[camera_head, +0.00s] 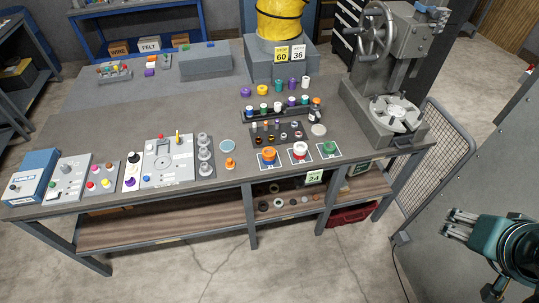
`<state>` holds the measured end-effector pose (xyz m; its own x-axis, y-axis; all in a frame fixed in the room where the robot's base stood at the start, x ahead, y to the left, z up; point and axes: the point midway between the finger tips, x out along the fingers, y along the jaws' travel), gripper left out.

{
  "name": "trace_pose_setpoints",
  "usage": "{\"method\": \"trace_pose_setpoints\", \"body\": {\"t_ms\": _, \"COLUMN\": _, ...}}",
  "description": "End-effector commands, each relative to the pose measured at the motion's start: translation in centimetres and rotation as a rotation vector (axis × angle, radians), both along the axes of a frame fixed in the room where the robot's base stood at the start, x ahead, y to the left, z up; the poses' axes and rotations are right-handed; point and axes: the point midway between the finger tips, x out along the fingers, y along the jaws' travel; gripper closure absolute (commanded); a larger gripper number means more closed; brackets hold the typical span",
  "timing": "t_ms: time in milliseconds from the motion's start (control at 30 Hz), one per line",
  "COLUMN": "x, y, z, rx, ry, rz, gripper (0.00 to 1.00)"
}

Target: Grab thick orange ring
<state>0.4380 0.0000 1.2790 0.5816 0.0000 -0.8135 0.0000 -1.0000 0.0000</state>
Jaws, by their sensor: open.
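A thick orange ring-shaped piece (269,158) sits on a blue-and-white square card near the front edge of the workbench (120,125). It is the leftmost of three such pieces in a row. My gripper (449,224) is at the lower right, beyond the bench's right end and well apart from the orange ring. It is open, points left, and holds nothing.
A white-and-red piece (300,151) and a green piece (328,148) stand just right of the orange ring. A small orange item (230,163) stands to its left. A grey press (395,75) stands at the bench's right end, with a mesh panel (435,150) beside it.

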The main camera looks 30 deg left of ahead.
Motion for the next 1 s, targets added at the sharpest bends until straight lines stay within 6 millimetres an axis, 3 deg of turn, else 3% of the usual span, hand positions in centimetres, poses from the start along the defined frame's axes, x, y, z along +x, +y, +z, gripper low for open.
{"method": "trace_pose_setpoints", "body": {"t_ms": 767, "x": 0.02, "y": 0.03, "z": 0.02, "rx": -0.001, "ry": 0.0, "rz": 0.001, "gripper": 0.48}}
{"method": "trace_pose_setpoints", "body": {"t_ms": 1000, "x": 0.87, "y": 0.72, "z": 0.47, "rx": -0.014, "ry": 0.011, "rz": 0.037, "gripper": 0.48}}
